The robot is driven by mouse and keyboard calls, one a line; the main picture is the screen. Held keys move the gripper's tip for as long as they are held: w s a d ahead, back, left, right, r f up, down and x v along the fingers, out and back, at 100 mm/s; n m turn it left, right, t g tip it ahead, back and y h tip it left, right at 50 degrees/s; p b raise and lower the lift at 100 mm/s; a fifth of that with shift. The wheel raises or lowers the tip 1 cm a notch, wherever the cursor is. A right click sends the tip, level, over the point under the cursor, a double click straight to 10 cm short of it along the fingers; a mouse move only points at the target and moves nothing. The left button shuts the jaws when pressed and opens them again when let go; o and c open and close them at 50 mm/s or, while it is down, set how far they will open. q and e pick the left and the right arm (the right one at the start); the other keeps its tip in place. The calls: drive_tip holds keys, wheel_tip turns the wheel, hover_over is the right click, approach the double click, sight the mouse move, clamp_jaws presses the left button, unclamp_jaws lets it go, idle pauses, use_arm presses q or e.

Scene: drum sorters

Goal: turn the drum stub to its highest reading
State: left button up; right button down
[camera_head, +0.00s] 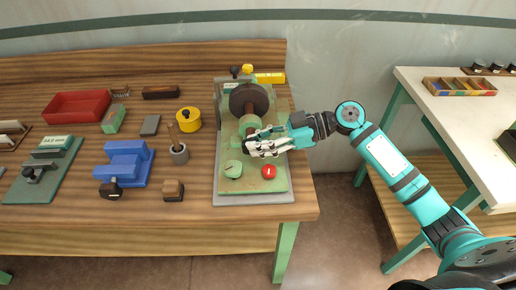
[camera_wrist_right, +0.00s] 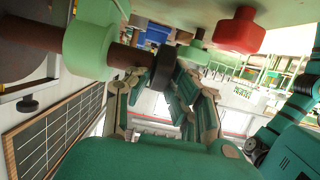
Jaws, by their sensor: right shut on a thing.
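The drum sorter sits on a grey base plate with a green top (camera_head: 250,185) near the bench's right end. Its dark round drum (camera_head: 249,98) stands toward the back, with a pale green collar (camera_head: 249,124) on the shaft in front. In the right wrist view the collar (camera_wrist_right: 90,50) is on a brown shaft that ends in a dark stub (camera_wrist_right: 163,68). My right gripper (camera_head: 254,143) reaches in from the right and is shut on the stub; its fingers (camera_wrist_right: 166,95) mostly cover it in the head view. No scale reading is legible. My left gripper is out of view.
A red button (camera_head: 269,171) and a green dial (camera_head: 232,169) sit just in front of my gripper. Yellow and black knobs (camera_head: 247,69) stand behind the drum. A yellow pot (camera_head: 188,119), a wooden-handled cup (camera_head: 179,152) and a blue vise-like block (camera_head: 126,162) lie to the left.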

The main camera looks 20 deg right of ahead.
drive_tip(key=shift+r, duration=0.15)
drive_tip(key=c, duration=1.2)
unclamp_jaws()
drive_tip(key=shift+c, duration=0.2)
drive_tip(key=v, duration=1.2)
drive_tip(key=shift+d, duration=0.1)
